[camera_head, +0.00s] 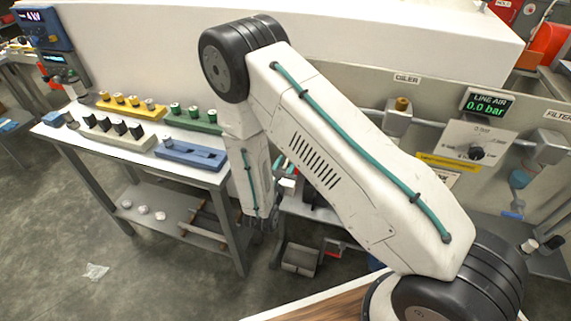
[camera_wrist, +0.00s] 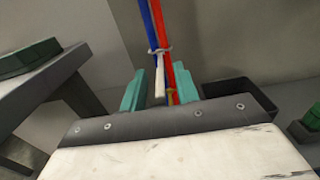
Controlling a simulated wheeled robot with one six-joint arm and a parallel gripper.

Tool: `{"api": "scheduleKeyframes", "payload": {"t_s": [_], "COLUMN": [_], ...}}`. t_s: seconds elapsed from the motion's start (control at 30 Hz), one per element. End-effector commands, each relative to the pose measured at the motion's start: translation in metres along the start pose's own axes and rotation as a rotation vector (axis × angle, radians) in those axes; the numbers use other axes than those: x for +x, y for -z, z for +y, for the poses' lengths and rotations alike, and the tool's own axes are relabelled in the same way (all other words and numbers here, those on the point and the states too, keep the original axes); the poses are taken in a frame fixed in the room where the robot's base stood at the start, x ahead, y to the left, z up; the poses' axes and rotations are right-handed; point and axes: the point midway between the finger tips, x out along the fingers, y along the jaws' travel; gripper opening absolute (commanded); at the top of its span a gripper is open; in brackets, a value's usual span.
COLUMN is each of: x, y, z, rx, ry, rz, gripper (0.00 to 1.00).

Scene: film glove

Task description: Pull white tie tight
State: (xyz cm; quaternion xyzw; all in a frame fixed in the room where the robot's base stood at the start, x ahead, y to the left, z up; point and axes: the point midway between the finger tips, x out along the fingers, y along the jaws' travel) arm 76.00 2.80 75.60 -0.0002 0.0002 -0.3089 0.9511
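In the wrist view, a blue cable (camera_wrist: 149,22) and a red cable (camera_wrist: 167,24) run down together from the top edge. The white tie (camera_wrist: 160,50) loops around both. Its pale tail (camera_wrist: 160,78) hangs down between the teal fingers of my gripper (camera_wrist: 160,88). The fingers stand apart, with visible gaps on both sides of the tail, so my gripper is open. A yellow tie (camera_wrist: 171,92) is around the cables lower down, near the right finger. The cables' lower ends are hidden behind my gripper.
A white table (camera_head: 70,143) at left carries a yellow block (camera_head: 125,108), a green block (camera_head: 192,122) and a blue block (camera_head: 190,154). A panel display (camera_head: 486,105) reads LINE AIR 0.0 bar. A dark bin (camera_wrist: 240,93) is right of my fingers. Floor at lower left is mostly clear.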

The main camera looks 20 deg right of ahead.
Motion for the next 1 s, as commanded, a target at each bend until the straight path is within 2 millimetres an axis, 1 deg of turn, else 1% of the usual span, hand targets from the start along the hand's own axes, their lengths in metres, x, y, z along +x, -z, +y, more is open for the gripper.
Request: {"api": "scheduleKeyframes", "payload": {"t_s": [0.13,0.23,0.33,0.5,0.6,0.7,0.8,1.0], "x": [-0.001,-0.007,-0.022,-0.052,-0.066,-0.075,-0.078,-0.078], "y": [0.000,0.000,0.000,0.000,0.000,0.000,0.000,0.000], "z": [0.000,0.001,0.002,0.002,0.001,0.001,0.000,0.000], "rx": [0.000,-0.001,0.000,-0.001,-0.001,-0.001,-0.001,0.000], "ry": [0.000,-0.002,-0.005,-0.005,-0.004,-0.003,-0.001,0.000], "rz": [0.000,0.000,0.000,0.000,0.000,0.000,0.000,0.000], "gripper": [0.31,0.31,0.31,0.31,0.31,0.31,0.31,0.31]}}
